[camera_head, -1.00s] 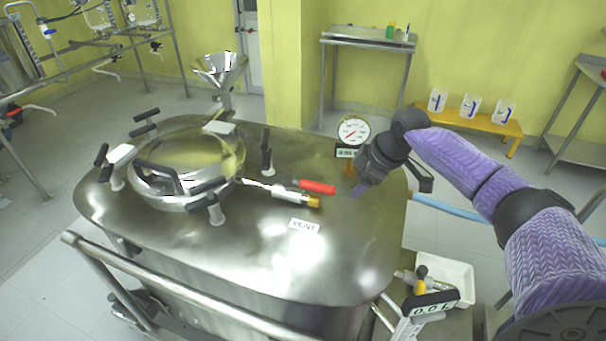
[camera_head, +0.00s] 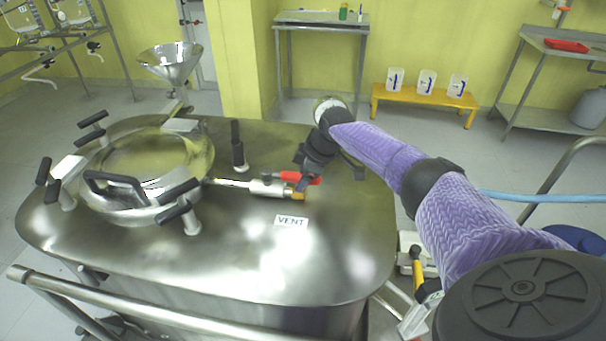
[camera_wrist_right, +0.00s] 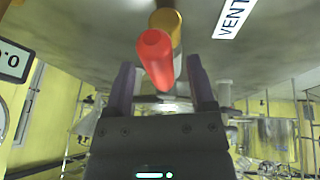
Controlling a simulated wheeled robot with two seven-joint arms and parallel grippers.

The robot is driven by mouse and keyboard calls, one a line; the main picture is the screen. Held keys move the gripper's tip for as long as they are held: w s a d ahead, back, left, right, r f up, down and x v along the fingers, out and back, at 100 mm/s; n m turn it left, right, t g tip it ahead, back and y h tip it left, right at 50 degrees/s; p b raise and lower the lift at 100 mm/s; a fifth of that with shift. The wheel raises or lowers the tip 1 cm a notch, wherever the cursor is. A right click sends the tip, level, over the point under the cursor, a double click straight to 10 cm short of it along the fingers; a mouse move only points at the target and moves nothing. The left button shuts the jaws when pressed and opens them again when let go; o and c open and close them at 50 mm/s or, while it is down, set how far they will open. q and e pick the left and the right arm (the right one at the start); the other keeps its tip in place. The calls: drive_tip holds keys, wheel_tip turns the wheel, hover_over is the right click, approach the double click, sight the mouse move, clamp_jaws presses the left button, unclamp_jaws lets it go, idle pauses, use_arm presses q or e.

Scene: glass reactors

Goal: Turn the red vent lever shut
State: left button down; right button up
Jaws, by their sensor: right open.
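The red vent lever (camera_head: 313,179) sits on the valve with a brass end (camera_head: 298,195), at the end of a steel pipe on the vessel lid. It lies roughly along the pipe. My right gripper (camera_head: 302,184) is open at the lever and hides part of it. In the right wrist view the red lever (camera_wrist_right: 155,58) points toward the camera between the two dark fingers of the right gripper (camera_wrist_right: 160,84), with the brass end (camera_wrist_right: 166,20) behind it. I cannot tell whether either finger touches it. My left gripper is not in view.
A VENT label (camera_head: 291,220) lies on the steel lid (camera_head: 250,255) in front of the valve. A round hatch (camera_head: 150,165) with black-handled clamps is at left. A gauge (camera_head: 328,104) stands behind my right wrist. The lid's front is clear.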

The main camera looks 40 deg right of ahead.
clamp_jaws()
idle(1.4)
